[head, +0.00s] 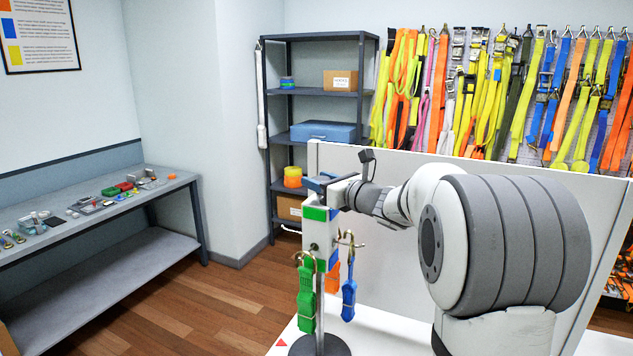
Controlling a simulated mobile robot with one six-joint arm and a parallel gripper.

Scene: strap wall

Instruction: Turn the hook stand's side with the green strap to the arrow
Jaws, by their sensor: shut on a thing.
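The hook stand (320,227) stands upright on a round dark base on the white table. Its front-left face has a green label, and the green strap (306,296) hangs from a hook there. Its right face has a blue label, with the blue strap (349,292) on a hook. Part of an orange strap (332,277) shows behind the post. A small red arrow (281,343) is on the table left of the base; the green strap hangs to the right of and above it in the picture. My gripper (322,184) is shut on the stand's top.
A white panel (385,185) stands behind the stand and my arm. A grey shelf unit (318,100) with boxes is behind it. A workbench (100,212) with small parts is at left. Many straps (500,90) hang on the back wall. The floor at left is clear.

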